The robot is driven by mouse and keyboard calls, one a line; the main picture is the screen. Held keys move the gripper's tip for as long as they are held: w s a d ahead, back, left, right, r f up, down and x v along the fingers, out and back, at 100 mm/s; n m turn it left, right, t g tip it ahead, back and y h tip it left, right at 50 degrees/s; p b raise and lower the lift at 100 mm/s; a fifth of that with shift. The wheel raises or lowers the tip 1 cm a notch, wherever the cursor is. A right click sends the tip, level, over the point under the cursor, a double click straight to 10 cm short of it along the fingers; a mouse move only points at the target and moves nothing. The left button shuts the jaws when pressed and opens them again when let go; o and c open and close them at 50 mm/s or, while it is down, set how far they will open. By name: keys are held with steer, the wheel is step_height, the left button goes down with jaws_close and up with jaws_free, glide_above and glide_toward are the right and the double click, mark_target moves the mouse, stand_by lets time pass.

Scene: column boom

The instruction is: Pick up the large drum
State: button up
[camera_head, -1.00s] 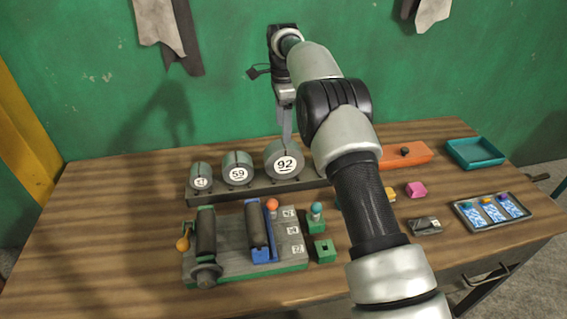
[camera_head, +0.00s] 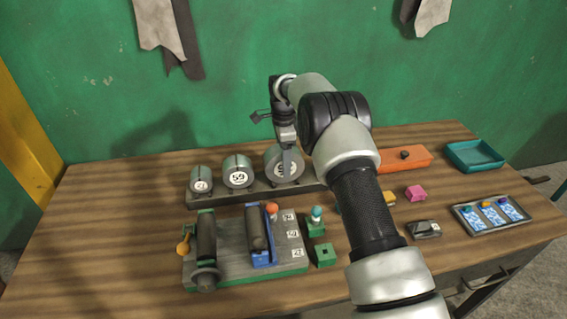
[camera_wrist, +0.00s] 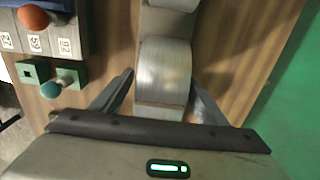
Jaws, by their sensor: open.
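The large drum (camera_head: 271,165) is a grey-green cylinder with a white round label, its number partly hidden by my gripper. It sits at the right end of a row of three drums on a dark rack (camera_head: 236,191). My gripper (camera_head: 287,165) is open and points down over this drum, partly in front of its face. In the wrist view, the large drum (camera_wrist: 164,72) lies between the two spread fingers of my gripper (camera_wrist: 162,90). Gaps show on both sides, and I see no clear contact.
The mid-sized drum (camera_head: 237,164) and small drum (camera_head: 200,173) stand to the left on the rack. A roller device (camera_head: 240,280) is in front. Table's left side is clear.

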steer(key=shift+r, duration=0.1)
steer(key=c, duration=1.5)
steer(key=shift+o, duration=0.2)
step_height(320, 180, up, 10)
